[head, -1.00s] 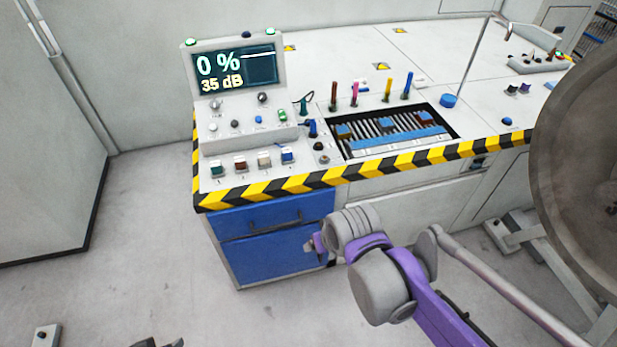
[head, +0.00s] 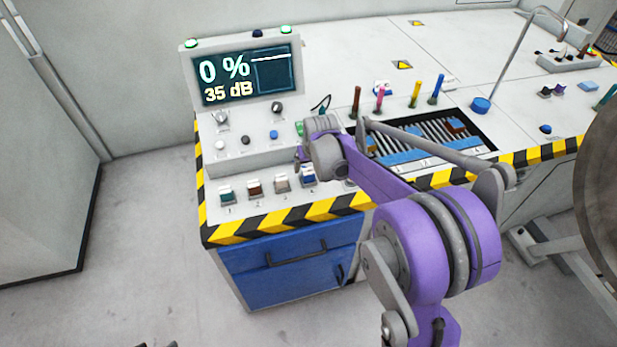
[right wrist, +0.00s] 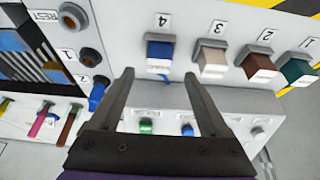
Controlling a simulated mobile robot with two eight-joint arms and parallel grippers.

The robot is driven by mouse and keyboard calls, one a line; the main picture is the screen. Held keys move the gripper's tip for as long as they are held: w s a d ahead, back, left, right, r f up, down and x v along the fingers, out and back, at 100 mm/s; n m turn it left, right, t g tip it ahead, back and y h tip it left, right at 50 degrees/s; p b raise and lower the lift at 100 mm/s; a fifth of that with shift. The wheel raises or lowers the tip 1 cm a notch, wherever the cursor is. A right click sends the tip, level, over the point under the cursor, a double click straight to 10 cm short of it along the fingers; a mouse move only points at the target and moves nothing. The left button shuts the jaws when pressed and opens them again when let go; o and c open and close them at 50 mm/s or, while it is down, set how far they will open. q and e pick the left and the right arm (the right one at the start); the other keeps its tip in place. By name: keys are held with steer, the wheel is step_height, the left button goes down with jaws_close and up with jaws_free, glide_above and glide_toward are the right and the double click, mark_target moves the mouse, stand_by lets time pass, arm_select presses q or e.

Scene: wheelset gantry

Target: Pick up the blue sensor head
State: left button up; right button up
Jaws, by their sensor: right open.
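The blue sensor head (head: 308,175) stands upright in slot 4, at the right end of a row of coloured heads on the console's front ledge. In the right wrist view the blue sensor head (right wrist: 160,50) has a white label band and lies just beyond the fingertips, roughly centred between them. My right gripper (right wrist: 159,75) is open and empty, with its fingers apart. In the head view my right gripper (head: 301,157) is small and partly hidden by its own wrist, above and near the blue head. Only dark slivers at the bottom edge may be my left gripper (head: 158,345).
Beside it stand the beige (head: 281,183), dark red (head: 254,188) and green (head: 226,194) heads. The screen console (head: 240,75) rises behind. A recessed tray (head: 482,140) lies to the right.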

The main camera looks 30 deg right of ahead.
mark_target(308, 171)
steer(key=x, duration=0.5)
steer(key=shift+w+d+f, duration=0.1)
steer(key=shift+w+f, duration=0.05)
steer(key=shift+f, duration=0.15)
jaws_close()
